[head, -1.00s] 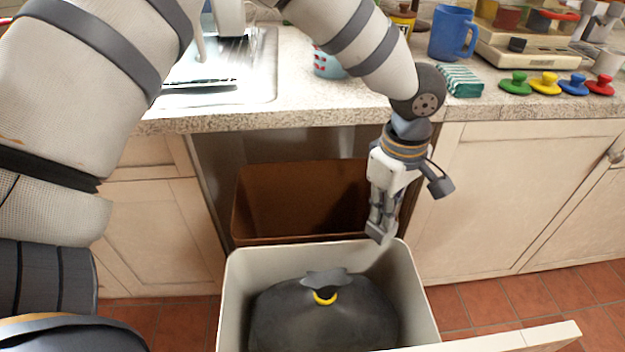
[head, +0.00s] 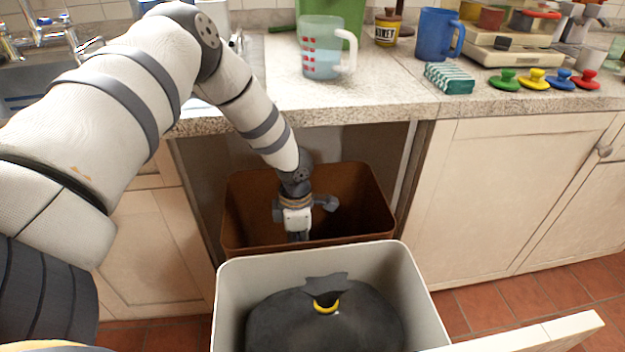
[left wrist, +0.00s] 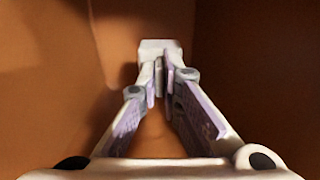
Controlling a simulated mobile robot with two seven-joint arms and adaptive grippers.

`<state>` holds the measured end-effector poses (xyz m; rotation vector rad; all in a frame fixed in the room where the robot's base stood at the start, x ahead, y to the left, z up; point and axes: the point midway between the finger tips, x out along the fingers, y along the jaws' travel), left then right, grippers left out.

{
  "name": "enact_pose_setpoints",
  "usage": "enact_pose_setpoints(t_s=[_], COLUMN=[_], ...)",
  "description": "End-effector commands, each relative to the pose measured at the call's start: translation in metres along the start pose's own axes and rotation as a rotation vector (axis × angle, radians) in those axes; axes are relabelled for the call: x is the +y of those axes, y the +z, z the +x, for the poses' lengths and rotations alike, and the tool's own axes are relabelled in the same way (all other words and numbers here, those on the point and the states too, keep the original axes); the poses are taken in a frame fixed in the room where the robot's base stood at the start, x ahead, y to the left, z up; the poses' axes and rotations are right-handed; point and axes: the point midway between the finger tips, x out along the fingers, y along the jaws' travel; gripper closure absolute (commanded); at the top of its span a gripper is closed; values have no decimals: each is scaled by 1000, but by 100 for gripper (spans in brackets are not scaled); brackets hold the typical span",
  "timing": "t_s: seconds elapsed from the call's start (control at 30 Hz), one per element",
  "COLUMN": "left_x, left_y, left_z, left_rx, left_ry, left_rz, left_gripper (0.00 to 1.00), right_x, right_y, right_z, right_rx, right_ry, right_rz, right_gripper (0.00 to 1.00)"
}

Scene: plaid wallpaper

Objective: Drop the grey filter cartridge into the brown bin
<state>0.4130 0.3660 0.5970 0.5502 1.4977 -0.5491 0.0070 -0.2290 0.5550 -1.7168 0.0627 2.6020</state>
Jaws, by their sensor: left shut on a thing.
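The brown bin (head: 345,222) stands in the open cupboard bay behind a light grey bin. My left gripper (head: 299,237) points down inside the brown bin's opening, close to its front wall. In the left wrist view its two fingers (left wrist: 160,85) are closed on a pale grey block, the filter cartridge (left wrist: 160,47), held at the fingertips. Brown bin walls (left wrist: 45,80) surround it in that view. The cartridge is hidden in the head view, behind the gripper and bin rim. My right gripper is out of view.
The light grey bin (head: 228,300) in front holds a black bag (head: 270,325) with a yellow tie. The worktop edge (head: 400,110) overhangs the bay. A measuring jug (head: 320,48), a blue mug (head: 437,35) and a striped green box (head: 449,78) stand on the worktop.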

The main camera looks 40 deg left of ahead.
Motion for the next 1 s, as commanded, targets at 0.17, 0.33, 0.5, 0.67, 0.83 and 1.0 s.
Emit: enact_pose_setpoints(t_s=[0.17, 0.33, 0.5, 0.67, 0.83, 1.0], left_x=[2, 2, 2, 2, 3, 2], left_y=[-13, -12, -11, -10, -10, -10], left_z=[37, 69, 93, 110, 108, 114], left_rx=[6, 2, 2, -1, -3, -2], left_ry=[-2, 0, 0, 1, 1, 0], left_rz=[-31, -29, -29, -28, -28, -28], left_gripper=[100, 100, 100, 100, 100, 100], right_x=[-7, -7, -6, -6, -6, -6], right_y=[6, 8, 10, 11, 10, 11], right_z=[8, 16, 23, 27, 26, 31], right_rx=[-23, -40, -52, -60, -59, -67], right_ry=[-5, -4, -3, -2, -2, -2], right_rz=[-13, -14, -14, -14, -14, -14], right_gripper=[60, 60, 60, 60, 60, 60])
